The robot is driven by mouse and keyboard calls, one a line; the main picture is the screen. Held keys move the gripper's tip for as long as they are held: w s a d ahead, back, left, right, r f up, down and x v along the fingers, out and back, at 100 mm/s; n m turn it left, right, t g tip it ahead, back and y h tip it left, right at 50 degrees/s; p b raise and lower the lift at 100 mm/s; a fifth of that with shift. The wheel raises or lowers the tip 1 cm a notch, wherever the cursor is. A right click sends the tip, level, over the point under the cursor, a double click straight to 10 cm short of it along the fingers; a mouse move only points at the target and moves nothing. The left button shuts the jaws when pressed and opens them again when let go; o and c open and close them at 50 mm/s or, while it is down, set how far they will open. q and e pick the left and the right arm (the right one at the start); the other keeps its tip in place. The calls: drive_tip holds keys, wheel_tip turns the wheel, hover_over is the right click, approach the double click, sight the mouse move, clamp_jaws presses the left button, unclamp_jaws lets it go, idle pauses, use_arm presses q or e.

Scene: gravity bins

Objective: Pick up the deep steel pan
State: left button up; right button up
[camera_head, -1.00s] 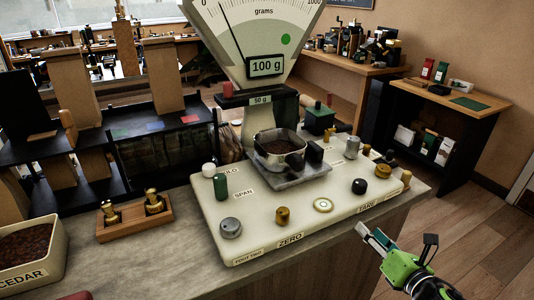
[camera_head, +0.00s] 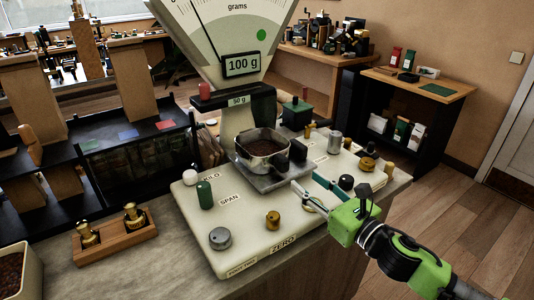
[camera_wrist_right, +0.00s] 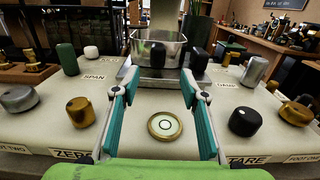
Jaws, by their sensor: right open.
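The deep steel pan (camera_head: 262,143) sits on the grey platform (camera_head: 265,182) of the scale, with dark brown contents inside. The pan also shows at the top middle of the right wrist view (camera_wrist_right: 170,50), with dark blocks in front of its near side. My right gripper (camera_head: 308,186) is open and empty. It is over the scale's pale base, in front of and to the right of the pan, apart from it. In the right wrist view its teal fingers (camera_wrist_right: 158,82) are spread, with the pan beyond their tips. My left gripper is not in view.
Several knobs stand on the scale's base (camera_head: 247,226), including a green knob (camera_head: 205,195) and a black knob (camera_head: 346,182). The scale's column and dial rise behind the pan. A wooden block with brass weights (camera_head: 115,236) lies left on the counter.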

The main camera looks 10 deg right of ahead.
sight(287, 167)
drive_tip(key=p+x, duration=0.1)
drive_tip(key=x, duration=0.2)
drive_tip(key=shift+w+a+r, duration=0.1)
drive_tip(key=shift+w+a, duration=0.1)
drive_tip(key=shift+w, duration=0.1)
drive_tip(key=shift+w+a, duration=0.15)
drive_tip(key=shift+w, duration=0.2)
drive_tip(key=shift+w+a, duration=0.1)
drive_tip(key=shift+w, duration=0.2)
drive_tip(key=p+x, duration=0.2)
drive_tip(key=x, duration=0.1)
drive_tip(key=shift+w+a+r, duration=0.15)
drive_tip(key=shift+w+r, duration=0.05)
drive_tip(key=shift+w+a+f, duration=0.2)
drive_tip(key=shift+w, duration=0.35)
clamp_jaws()
